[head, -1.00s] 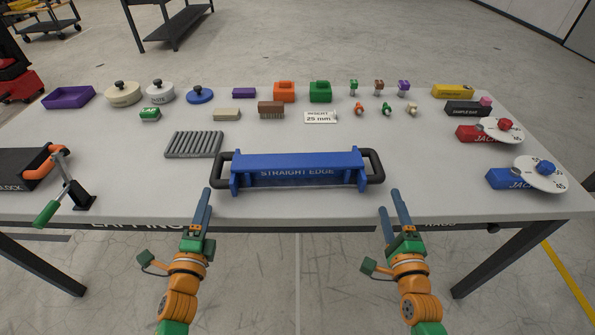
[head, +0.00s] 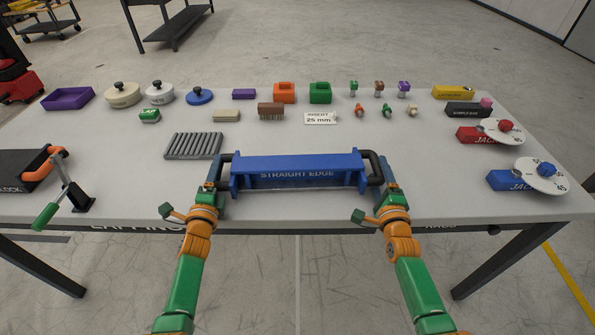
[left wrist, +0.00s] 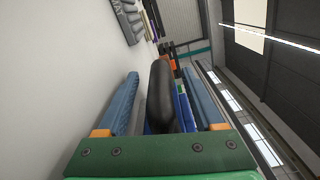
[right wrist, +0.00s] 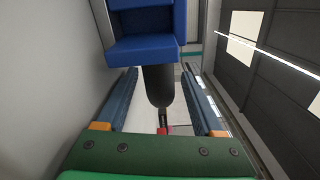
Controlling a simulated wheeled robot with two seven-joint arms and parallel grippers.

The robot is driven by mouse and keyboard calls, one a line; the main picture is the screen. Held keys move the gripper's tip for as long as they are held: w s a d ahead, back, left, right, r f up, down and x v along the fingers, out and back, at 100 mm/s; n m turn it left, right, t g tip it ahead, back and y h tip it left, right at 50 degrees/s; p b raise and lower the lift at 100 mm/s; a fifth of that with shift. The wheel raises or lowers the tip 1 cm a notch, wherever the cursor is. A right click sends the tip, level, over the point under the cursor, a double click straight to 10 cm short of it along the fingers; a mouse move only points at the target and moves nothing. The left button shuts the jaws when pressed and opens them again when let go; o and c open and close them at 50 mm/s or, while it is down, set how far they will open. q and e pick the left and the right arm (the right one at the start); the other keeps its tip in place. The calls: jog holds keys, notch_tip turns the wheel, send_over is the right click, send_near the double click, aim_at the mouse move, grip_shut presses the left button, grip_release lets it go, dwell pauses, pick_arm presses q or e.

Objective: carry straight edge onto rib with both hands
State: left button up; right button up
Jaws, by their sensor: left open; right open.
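The blue straight edge (head: 297,170) lies on the table with a black handle at each end. My left gripper (head: 220,172) is open at its left handle. In the left wrist view the black handle (left wrist: 160,95) stands between the two spread fingers. My right gripper (head: 384,172) is open at the right handle. In the right wrist view that handle (right wrist: 158,86) is between the fingers, below the blue end of the bar. A grey ribbed plate (head: 193,146) lies behind and left of the straight edge; I cannot tell whether it is the rib.
A black block with an orange and green lever (head: 62,180) stands at the left. Blue (head: 512,180) and red (head: 482,134) jacks with white dials stand at the right. An insert label (head: 320,118), brushes, pots and small parts line the back. The front strip of table (head: 300,212) is clear.

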pick_arm(q)
jog(key=shift+w, duration=0.3)
pick_arm(e)
jog(key=shift+w, duration=0.3)
pick_arm(q)
grip_shut()
pick_arm(e)
grip_shut()
dwell(0.7)
